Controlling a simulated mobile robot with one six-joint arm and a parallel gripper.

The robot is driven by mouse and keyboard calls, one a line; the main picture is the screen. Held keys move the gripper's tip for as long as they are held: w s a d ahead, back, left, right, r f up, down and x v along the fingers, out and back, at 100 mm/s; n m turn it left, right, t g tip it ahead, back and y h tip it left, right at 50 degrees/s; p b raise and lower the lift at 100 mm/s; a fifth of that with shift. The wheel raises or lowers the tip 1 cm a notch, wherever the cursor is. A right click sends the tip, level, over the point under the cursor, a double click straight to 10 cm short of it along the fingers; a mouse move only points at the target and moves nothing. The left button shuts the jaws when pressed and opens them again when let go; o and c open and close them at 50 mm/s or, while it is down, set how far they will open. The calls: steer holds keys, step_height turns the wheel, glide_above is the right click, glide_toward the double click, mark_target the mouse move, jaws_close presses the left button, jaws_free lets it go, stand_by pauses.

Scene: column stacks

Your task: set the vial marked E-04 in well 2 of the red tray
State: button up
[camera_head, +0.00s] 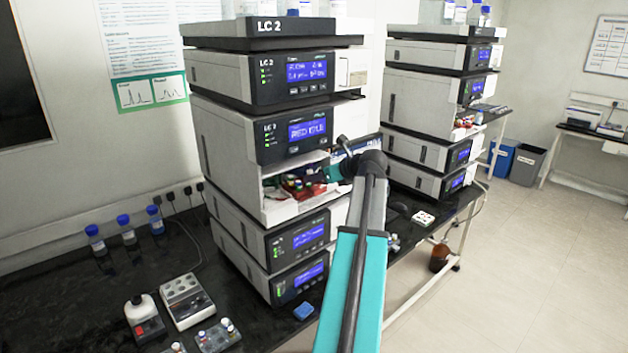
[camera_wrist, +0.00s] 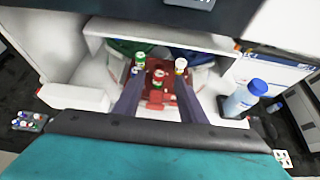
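The red tray (camera_wrist: 153,103) sits in the open compartment of the LC 2 stack; it also shows in the head view (camera_head: 297,190). In the wrist view a green-capped vial (camera_wrist: 139,60), a red-capped vial (camera_wrist: 158,76) and a white-capped vial (camera_wrist: 180,66) stand at it. No vial marking or well number is readable, so I cannot tell which is E-04. My gripper (camera_wrist: 159,84) points into the compartment, its two fingers apart on either side of the red-capped vial, with no contact visible. In the head view my arm hides the gripper.
Green and blue trays (camera_wrist: 128,46) lie behind the red one. A blue-capped bottle (camera_wrist: 245,97) stands at the right. On the bench are a grey block (camera_head: 186,300), a white bottle (camera_head: 143,318) and small vial racks (camera_head: 218,336).

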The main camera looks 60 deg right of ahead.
steer(key=b+v, duration=0.3)
steer(key=v, duration=0.7)
steer(key=shift+s, duration=0.3)
steer(key=shift+a+r, duration=0.1)
